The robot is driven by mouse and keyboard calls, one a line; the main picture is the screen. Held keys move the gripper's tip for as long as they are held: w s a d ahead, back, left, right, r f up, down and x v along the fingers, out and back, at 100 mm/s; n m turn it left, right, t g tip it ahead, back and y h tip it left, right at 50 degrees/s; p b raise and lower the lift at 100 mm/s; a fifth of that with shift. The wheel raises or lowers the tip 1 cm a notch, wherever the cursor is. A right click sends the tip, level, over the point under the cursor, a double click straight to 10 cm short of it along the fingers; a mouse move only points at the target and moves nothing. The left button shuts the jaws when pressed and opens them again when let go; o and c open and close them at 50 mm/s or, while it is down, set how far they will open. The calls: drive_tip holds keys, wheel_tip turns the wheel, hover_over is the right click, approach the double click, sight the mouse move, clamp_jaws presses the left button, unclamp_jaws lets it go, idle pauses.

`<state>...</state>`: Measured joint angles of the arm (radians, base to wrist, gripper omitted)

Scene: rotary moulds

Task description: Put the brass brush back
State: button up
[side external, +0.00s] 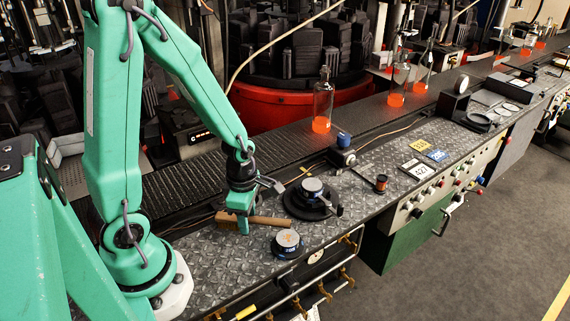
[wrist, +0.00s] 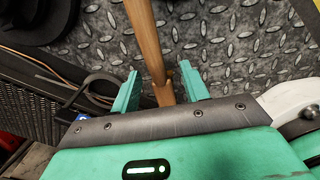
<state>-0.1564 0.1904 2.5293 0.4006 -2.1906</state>
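The brush (side external: 268,221) lies on the diamond-plate bench top in front of my arm, its wooden handle pointing right and its thicker end at the left. My gripper (side external: 240,226) is low over the bench at the brush, with its fingers near the thicker end. In the wrist view my gripper (wrist: 160,88) is open. The wooden brush (wrist: 146,38) runs between the two fingers, with a visible gap on each side. Part of the brush is hidden behind my gripper, and its bristles cannot be made out.
A black round fixture (side external: 297,208) stands right of the brush, and a dark round tin (side external: 287,243) sits near the front edge. A copper-coloured spool (side external: 381,183) is farther right. Behind, glowing bottles (side external: 323,104) stand on the conveyor (side external: 280,147).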

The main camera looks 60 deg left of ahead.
drive_tip(key=shift+r, duration=0.15)
wheel_tip(320, 180, up, 12)
drive_tip(key=shift+s+a, duration=0.15)
drive_tip(key=shift+s, duration=0.05)
idle(0.9)
idle(0.5)
drive_tip(key=s+d+r+m+t, duration=0.1)
drive_tip(key=r+m, duration=0.4)
drive_tip(key=m, duration=0.8)
drive_tip(key=s+d+r+m+t, duration=0.2)
drive_tip(key=d+r+m+t, duration=0.1)
drive_tip(key=m, duration=1)
drive_tip(key=shift+d+r+m+t, duration=0.2)
drive_tip(key=shift+r+m+t, duration=0.35)
drive_tip(key=shift+r, duration=0.8)
drive_tip(key=shift+s, duration=0.1)
